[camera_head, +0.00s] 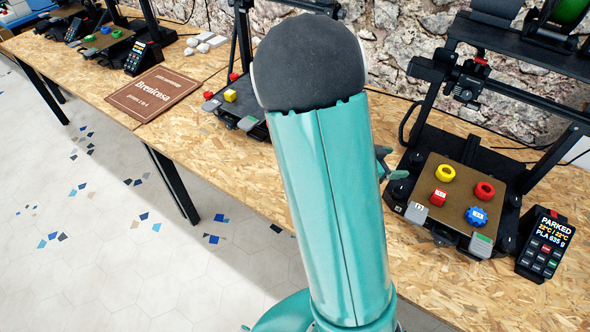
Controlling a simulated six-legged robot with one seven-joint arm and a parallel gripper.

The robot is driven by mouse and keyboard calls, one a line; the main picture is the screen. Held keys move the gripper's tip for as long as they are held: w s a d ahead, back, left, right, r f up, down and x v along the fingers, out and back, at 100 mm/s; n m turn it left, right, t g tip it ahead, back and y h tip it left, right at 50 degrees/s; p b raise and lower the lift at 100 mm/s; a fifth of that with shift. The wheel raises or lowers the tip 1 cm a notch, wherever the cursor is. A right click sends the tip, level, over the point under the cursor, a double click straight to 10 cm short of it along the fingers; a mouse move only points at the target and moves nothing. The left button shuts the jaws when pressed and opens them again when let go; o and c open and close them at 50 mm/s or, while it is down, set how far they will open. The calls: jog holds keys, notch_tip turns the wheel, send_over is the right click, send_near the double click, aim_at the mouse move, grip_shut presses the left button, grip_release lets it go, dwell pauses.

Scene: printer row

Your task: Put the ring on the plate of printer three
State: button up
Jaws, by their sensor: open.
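A yellow ring (445,173) and a red ring (485,191) lie on the brown plate (462,176) of the right printer (420,130). A red block (438,197) and a blue gear-like piece (476,216) lie on the same plate. I cannot read which printer is number three. My gripper (383,163) is mostly hidden behind my teal arm; a small dark and teal part shows just left of this printer. I see nothing held in that part, and its fingertips are not clear.
A control box (545,245) reading PARKED stands right of the printer. A middle printer (240,108) with red and yellow pieces is partly behind my arm. A brown sign (153,93), white pieces (205,42) and another printer (104,40) are further left on the wooden bench (205,150). A stone wall stands behind.

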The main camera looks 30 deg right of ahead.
jog(key=w+a+r+n+t+y, duration=0.4)
jog(key=w+a+r+t+y, duration=0.15)
jog(key=w+a, duration=0.3)
jog(key=w+a+r+n+t+y, duration=0.45)
jog(key=w+a+t, duration=0.2)
jog(key=a, duration=0.35)
jog(key=s+a+r+n+y, duration=0.2)
jog(key=s+a+r+n, duration=0.1)
jog(key=a, duration=0.4)
jog(key=s+a+r+n+g+y, duration=0.1)
jog(key=s+a+r+n+y, duration=0.2)
jog(key=a, duration=0.5)
jog(key=s+r+n, duration=0.1)
jog(key=n, duration=0.1)
jog(key=shift+s+a+n, duration=0.15)
jog(key=shift+a+n, duration=0.15)
jog(key=shift+n, duration=0.05)
jog(key=shift+o, duration=0.5)
jog(key=s+r+n+g+h, duration=0.1)
jog(key=s+n+g, duration=0.1)
jog(key=s, duration=0.8)
jog(key=shift+a+n+g, duration=0.4)
jog(key=shift+n, duration=0.4)
jog(key=shift+s+r+h, duration=0.1)
jog(key=shift+s+h, duration=0.2)
jog(key=shift+s, duration=0.05)
jog(key=shift+d, duration=0.1)
